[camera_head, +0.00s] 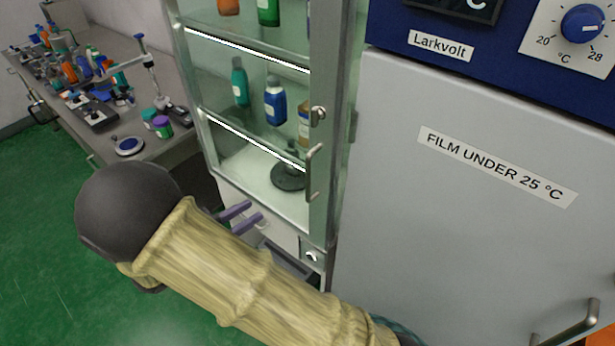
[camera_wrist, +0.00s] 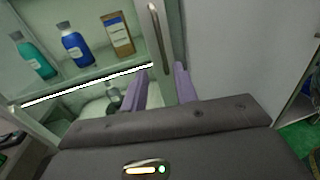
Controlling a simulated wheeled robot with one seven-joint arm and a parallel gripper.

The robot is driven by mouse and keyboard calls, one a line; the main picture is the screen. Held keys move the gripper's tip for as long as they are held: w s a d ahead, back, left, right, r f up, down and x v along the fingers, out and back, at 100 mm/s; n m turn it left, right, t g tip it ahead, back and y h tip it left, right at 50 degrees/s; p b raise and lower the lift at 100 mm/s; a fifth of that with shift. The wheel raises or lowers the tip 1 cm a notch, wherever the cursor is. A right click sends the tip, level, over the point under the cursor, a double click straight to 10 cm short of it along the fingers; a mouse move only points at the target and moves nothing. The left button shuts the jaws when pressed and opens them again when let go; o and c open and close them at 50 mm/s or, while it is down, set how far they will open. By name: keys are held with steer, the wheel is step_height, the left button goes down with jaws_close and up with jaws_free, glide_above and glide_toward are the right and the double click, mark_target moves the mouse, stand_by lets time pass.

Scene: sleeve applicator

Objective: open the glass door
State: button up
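The glass door (camera_head: 321,60) fronts a tall lit cabinet and looks shut. Its upright metal bar handle (camera_head: 313,170) is on the door's right side, below a small round lock. In the wrist view the handle (camera_wrist: 158,38) stands at the top middle. My gripper (camera_head: 256,210) has two purple fingers and is below and left of the handle in the head view. In the wrist view my gripper (camera_wrist: 160,70) is open and empty, its fingers apart, with the handle beyond the gap between the tips. No contact with the door is visible. My arm hides part of the cabinet's base.
Bottles, including a blue one (camera_head: 275,103), stand on the shelves behind the glass. A grey Larkvolt unit (camera_head: 450,230) stands close on the right with its own handle. A cluttered bench (camera_head: 165,80) is on the left. Green floor is clear at the lower left.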

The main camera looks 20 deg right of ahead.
steer(key=p+x, duration=0.3)
steer(key=x, duration=1.4)
steer(key=shift+w+d+f+p, duration=0.1)
steer(key=shift+d+p, duration=0.1)
steer(key=shift+p, duration=0.2)
jaws_close()
